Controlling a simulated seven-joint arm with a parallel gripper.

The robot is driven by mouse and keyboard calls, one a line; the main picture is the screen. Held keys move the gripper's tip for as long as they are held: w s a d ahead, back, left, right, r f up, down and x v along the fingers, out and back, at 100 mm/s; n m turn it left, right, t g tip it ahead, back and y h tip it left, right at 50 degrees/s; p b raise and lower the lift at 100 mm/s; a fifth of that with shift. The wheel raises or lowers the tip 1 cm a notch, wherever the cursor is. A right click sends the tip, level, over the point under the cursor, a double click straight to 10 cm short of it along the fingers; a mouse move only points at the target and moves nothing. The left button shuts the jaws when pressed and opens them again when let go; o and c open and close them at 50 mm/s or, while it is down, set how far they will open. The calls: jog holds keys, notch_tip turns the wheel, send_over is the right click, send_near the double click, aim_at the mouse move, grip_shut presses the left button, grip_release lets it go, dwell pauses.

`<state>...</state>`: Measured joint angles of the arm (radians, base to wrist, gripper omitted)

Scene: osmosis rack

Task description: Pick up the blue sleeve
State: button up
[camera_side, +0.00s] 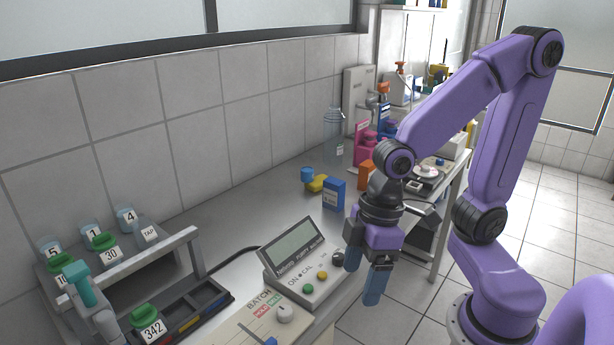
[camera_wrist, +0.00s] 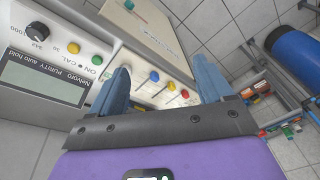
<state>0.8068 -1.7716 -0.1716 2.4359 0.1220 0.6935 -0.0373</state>
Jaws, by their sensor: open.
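My gripper (camera_side: 362,280) is open and empty, its two blue fingers pointing down at the front edge of the bench, just right of the grey meter. It also shows in the wrist view (camera_wrist: 160,78), with a pale panel beyond the gap. No object is plainly marked as the blue sleeve. A small blue round piece (camera_side: 307,174) sits beside a yellow piece (camera_side: 317,184) on the bench, behind and left of my gripper; it may be the sleeve, but I cannot tell. A large blue cylinder (camera_wrist: 299,48) shows at the right of the wrist view, apart from the fingers.
The grey meter (camera_side: 303,279) stands close left of my gripper. A blue box (camera_side: 334,195) stands behind it. A grey rack (camera_side: 170,265) with numbered green-capped containers is at left. The bench (camera_side: 230,217) is clear between rack and blue box. Bottles crowd the back.

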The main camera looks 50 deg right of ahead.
jog(key=w+a+m+t+y, duration=0.15)
jog(key=w+a, duration=0.25)
jog(key=w, duration=0.4)
jog(key=w+d+f+m+t+h, duration=0.1)
jog(key=w+d+f+m+t, duration=0.3)
jog(key=w, duration=0.8)
jog(key=w+r+m+t+h, duration=0.1)
jog(key=w+m+t, duration=0.3)
jog(key=w, duration=0.8)
jog(key=m+g+h, duration=0.2)
jog(key=m+h, duration=1)
jog(key=h, duration=0.2)
send_near(306, 173)
jog(key=shift+y, duration=0.25)
jog(key=x, duration=0.6)
jog(key=shift+s+d, duration=0.25)
jog(key=shift+d, duration=0.05)
jog(key=shift+w+x, duration=0.2)
jog(key=shift+x, duration=3)
